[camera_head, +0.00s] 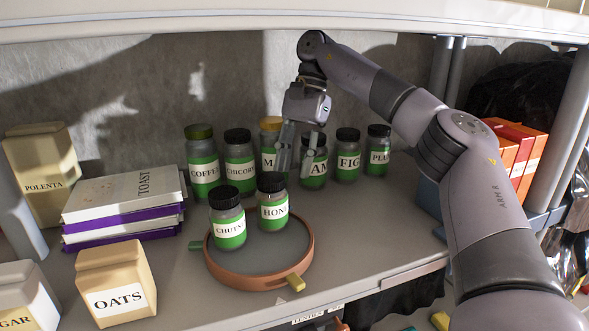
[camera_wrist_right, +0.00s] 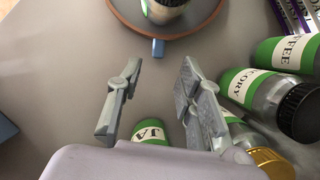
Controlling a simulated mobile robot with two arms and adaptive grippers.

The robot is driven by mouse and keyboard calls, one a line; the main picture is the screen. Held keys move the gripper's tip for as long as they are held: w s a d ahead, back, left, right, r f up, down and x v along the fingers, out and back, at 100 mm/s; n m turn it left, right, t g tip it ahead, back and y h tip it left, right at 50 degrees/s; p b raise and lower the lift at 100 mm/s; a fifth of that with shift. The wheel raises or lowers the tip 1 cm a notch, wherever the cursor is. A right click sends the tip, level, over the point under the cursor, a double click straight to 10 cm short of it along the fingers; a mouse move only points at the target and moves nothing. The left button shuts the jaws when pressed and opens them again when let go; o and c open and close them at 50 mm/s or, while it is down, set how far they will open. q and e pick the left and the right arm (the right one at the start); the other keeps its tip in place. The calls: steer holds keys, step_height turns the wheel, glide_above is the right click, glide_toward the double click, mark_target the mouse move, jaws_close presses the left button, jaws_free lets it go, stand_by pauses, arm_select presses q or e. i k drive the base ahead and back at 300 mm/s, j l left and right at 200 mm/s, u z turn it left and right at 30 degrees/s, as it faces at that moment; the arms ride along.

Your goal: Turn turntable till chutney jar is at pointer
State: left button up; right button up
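The turntable (camera_head: 213,265) has an orange-brown rim and grey top; its rim also shows at the top of the right wrist view (camera_wrist_right: 190,32). Tabs stick out from the rim: green (camera_head: 196,245) left, yellow (camera_head: 295,283) front right, and blue (camera_wrist_right: 158,47) in the wrist view. My right gripper (camera_head: 295,168) is open and empty behind the turntable, apart from the blue tab. My left gripper is out of view.
A row of jars stands behind, including coffee (camera_head: 204,165), fig (camera_head: 348,160) and a jar (camera_head: 315,168) partly behind my right gripper. The shelf right of the turntable (camera_head: 375,225) is clear.

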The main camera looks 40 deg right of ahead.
mark_target(267, 261)
steer(key=k, duration=1.5)
